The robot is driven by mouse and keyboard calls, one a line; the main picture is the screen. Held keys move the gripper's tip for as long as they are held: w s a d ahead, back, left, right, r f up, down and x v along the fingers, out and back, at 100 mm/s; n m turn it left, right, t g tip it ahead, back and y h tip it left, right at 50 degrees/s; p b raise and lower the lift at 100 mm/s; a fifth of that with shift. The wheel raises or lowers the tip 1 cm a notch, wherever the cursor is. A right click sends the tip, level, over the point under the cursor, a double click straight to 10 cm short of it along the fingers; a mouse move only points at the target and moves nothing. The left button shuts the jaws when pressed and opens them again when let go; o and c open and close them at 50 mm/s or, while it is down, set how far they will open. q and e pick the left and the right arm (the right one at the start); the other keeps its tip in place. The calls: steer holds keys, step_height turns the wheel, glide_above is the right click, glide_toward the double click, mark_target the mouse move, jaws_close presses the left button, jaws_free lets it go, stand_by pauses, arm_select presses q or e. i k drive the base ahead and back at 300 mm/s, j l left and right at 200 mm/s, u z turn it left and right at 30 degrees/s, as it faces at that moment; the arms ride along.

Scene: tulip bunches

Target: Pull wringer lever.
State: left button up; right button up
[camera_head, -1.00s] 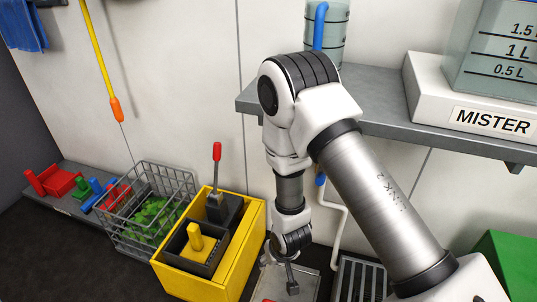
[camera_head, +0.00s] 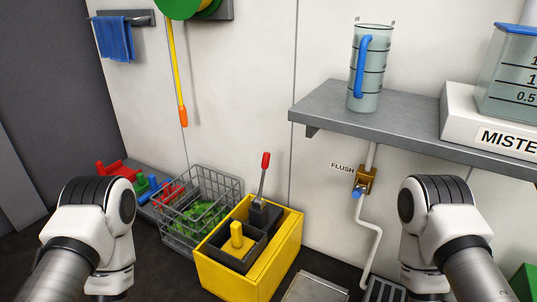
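The wringer lever (camera_head: 263,177) is a thin grey rod with a red grip, standing up and leaning slightly right. It rises from a dark block at the back of the yellow bucket (camera_head: 283,254). A dark wringer tray (camera_head: 220,254) with a yellow peg (camera_head: 236,235) sits in the bucket's front part. My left arm shows at the lower left and my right arm at the lower right, both apart from the lever. Neither gripper's fingers can be seen; both hands are below the picture or hidden behind the arm links.
A wire basket (camera_head: 228,190) with green contents stands left of the bucket, with coloured tools (camera_head: 113,168) beyond it. A grey shelf (camera_head: 345,115) holds a measuring jug (camera_head: 368,70). A pipe with a FLUSH valve (camera_head: 366,180) runs down the wall. A floor drain (camera_head: 384,290) lies right.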

mark_target(266, 156)
steer(key=i+j+z, duration=0.1)
steer(key=z, duration=0.3)
steer(key=i+j+z, duration=0.1)
steer(key=z, duration=0.25)
steer(key=i+j+z, duration=0.2)
steer(key=z, duration=0.2)
